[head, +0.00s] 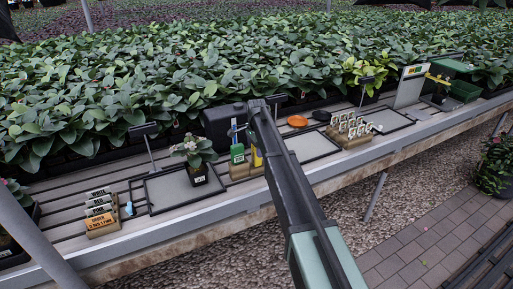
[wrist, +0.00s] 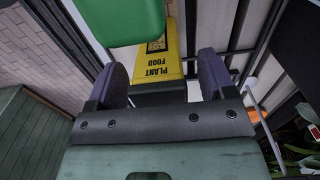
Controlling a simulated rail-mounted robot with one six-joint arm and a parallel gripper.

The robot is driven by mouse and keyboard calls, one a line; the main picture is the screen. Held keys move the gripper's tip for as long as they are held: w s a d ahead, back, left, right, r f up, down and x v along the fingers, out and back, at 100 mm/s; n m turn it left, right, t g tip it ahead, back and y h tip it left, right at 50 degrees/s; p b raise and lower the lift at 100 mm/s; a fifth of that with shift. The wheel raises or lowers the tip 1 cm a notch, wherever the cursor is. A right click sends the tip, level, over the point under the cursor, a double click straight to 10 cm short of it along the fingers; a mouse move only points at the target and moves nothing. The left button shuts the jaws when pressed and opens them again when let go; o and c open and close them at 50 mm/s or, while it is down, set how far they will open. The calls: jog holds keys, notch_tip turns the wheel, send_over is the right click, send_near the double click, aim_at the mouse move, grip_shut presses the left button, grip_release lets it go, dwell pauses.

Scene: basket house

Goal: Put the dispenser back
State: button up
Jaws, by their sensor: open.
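A yellow dispenser labelled PLANT FOOD (wrist: 158,67) shows upside down in the wrist view, between and beyond the two dark fingers of my gripper (wrist: 161,75). The fingers are spread; I cannot tell whether either touches it. A green container (wrist: 135,20) is close to the camera at the top of that view. In the head view the yellow dispenser (head: 256,157) is partly hidden by my arm, beside the green container (head: 237,153). Both are at a wooden holder (head: 239,172) on the bench. My gripper is hidden in the head view.
A potted plant (head: 195,160) stands on a grey tray (head: 168,191) left of the holder. Wooden racks of labels stand left (head: 101,215) and right (head: 350,133). A black container (head: 221,124) and an orange dish (head: 297,121) are behind. Dense plants fill the back.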

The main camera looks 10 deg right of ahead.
notch_tip(320, 180, up, 11)
jog(key=p, duration=1.1)
jog(key=shift+f, duration=0.1)
jog(key=shift+n, duration=0.6)
jog(key=s+n, duration=1.3)
jog(key=s, duration=2.7)
jog(key=shift+s+n, duration=0.3)
jog(key=shift+s, duration=0.05)
